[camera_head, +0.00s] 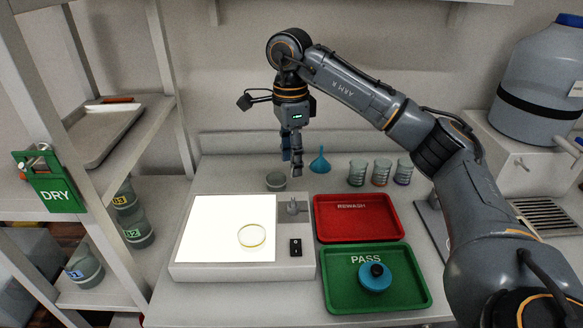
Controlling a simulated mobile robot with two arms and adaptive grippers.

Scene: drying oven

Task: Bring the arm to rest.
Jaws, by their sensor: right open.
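My right arm reaches in from the right and bends down over the back of the bench. Its gripper (293,166) points down, open, above the bench behind the light box (296,270). No object shows between its fingers. A small grey fitting (293,208) on the light box is below the gripper. My left gripper does not show.
A clear dish with a yellow rim (252,236) lies on the lit panel. A red REWASH tray (356,228) is empty. A green PASS tray (348,301) holds a blue round item (375,277). Several beakers (380,172) and a blue funnel (320,161) stand behind. Shelving (165,75) is left.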

